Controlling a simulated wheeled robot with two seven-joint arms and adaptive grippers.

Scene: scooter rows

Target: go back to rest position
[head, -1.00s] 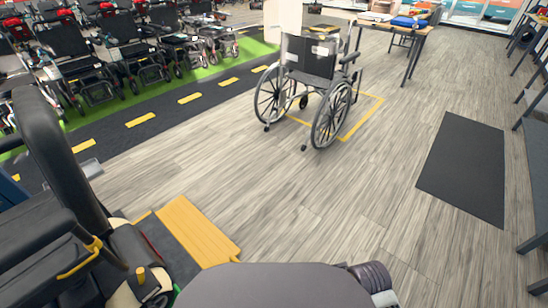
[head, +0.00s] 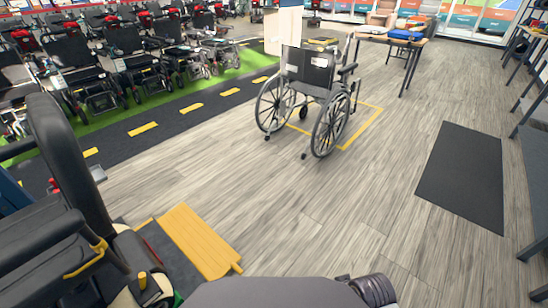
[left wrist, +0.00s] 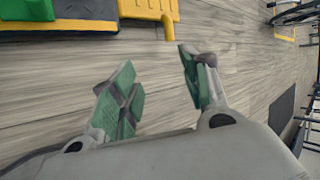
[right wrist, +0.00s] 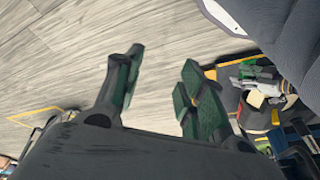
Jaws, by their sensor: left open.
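My left gripper (left wrist: 157,66) shows in the left wrist view with its two green-padded fingers spread apart and nothing between them. Bare floor lies behind it. My right gripper (right wrist: 163,60) shows in the right wrist view, its fingers also apart and empty above the wood-look floor. Neither gripper shows in the head view.
A wheelchair (head: 310,70) stands on a yellow floor outline ahead. A scooter with a black seat (head: 65,165) and a yellow plate (head: 198,240) are close at left. A dark mat (head: 462,175) lies at right. Rows of scooters stand beyond. The middle floor is clear.

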